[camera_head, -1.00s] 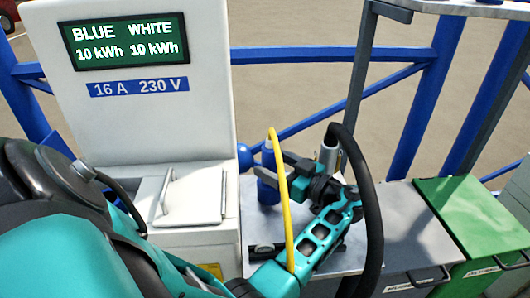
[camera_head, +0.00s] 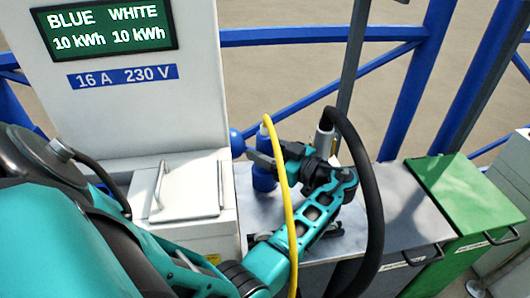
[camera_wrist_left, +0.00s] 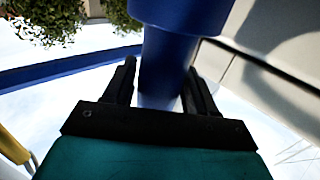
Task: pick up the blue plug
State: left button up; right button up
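The blue plug (camera_head: 264,178) stands upright on the grey metal top beside the white power box. A yellow cable (camera_head: 290,215) leaves its top and arcs down in front of my arm. My left gripper (camera_head: 267,162) is at the plug's upper part, reaching it from the right. In the left wrist view a wide blue body (camera_wrist_left: 180,14) narrows to a section between my two fingers (camera_wrist_left: 160,90). The fingers are apart, one on each side, with no clear grip on it. Part of the plug is hidden behind the gripper in the head view. My right gripper is not seen.
The white box (camera_head: 140,120) with a display rises at the left, with a lidded part (camera_head: 188,188) in front. A blue round socket or knob (camera_head: 237,143) is beside the plug. A thick black cable (camera_head: 372,205) loops at the right. A green bin (camera_head: 465,192) stands farther right.

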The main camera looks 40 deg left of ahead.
pick_arm(q)
jog(key=c, duration=0.9)
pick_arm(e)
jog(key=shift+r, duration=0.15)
pick_arm(q)
jog(key=shift+o, duration=0.2)
jog(key=shift+r, duration=0.1)
jog(key=shift+r, duration=0.55)
notch_tip(320, 180, up, 22)
jog(key=p, duration=0.3)
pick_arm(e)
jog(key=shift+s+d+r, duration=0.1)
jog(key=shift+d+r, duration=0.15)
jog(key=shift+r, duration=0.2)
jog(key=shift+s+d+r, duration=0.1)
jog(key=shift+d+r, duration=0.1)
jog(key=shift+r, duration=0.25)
pick_arm(q)
jog(key=shift+f, duration=0.1)
